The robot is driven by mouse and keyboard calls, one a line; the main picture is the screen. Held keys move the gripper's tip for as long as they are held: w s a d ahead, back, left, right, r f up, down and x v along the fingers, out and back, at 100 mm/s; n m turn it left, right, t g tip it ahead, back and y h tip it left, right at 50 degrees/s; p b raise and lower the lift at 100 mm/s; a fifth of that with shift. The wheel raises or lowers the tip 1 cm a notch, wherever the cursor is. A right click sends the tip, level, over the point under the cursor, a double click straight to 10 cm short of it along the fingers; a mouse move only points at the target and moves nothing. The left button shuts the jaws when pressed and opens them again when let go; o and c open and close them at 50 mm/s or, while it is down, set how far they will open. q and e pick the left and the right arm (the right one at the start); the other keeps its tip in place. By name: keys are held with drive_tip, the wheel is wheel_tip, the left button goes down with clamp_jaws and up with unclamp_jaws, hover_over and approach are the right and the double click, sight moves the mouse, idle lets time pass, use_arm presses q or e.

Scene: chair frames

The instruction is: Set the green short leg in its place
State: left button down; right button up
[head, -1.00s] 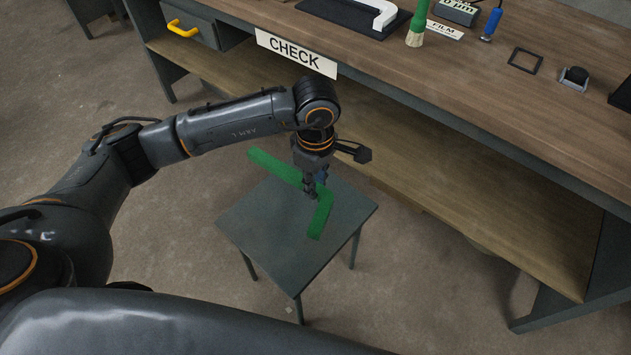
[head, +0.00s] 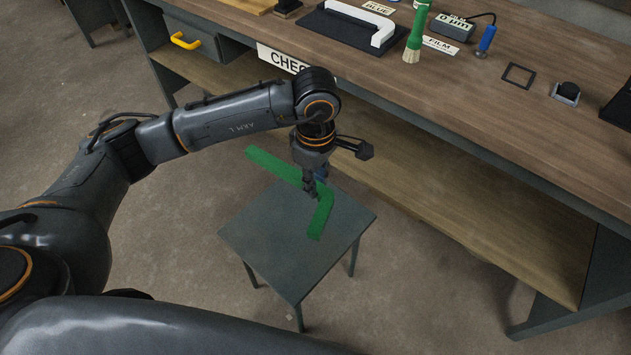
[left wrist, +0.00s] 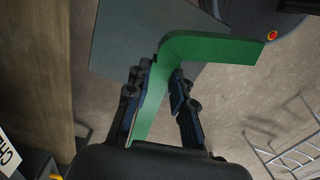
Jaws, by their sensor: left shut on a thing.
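The green short leg (head: 321,217) is a flat, bent green bar with one long and one shorter arm. My left gripper (head: 310,190) points down and is shut on it near the bend. In the head view the leg shows above a small dark grey square table (head: 262,237); the gap between them is hard to judge. In the left wrist view the leg (left wrist: 215,48) passes between the two fingers (left wrist: 160,95), its bend beyond them and one arm reaching right. No place for the leg can be made out. My right gripper is out of view.
A wooden workbench (head: 470,120) with a CHECK sign (head: 283,57) and a lower shelf (head: 450,190) stands behind. On it are a black mat (head: 325,30) with a white bent part (head: 384,30), a green brush (head: 417,35) and a blue tool (head: 487,40).

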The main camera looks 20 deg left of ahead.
use_arm(q)
wheel_tip(320, 180, up, 15)
drive_tip(key=p, duration=0.7)
drive_tip(key=shift+r, duration=0.2)
idle(0.5)
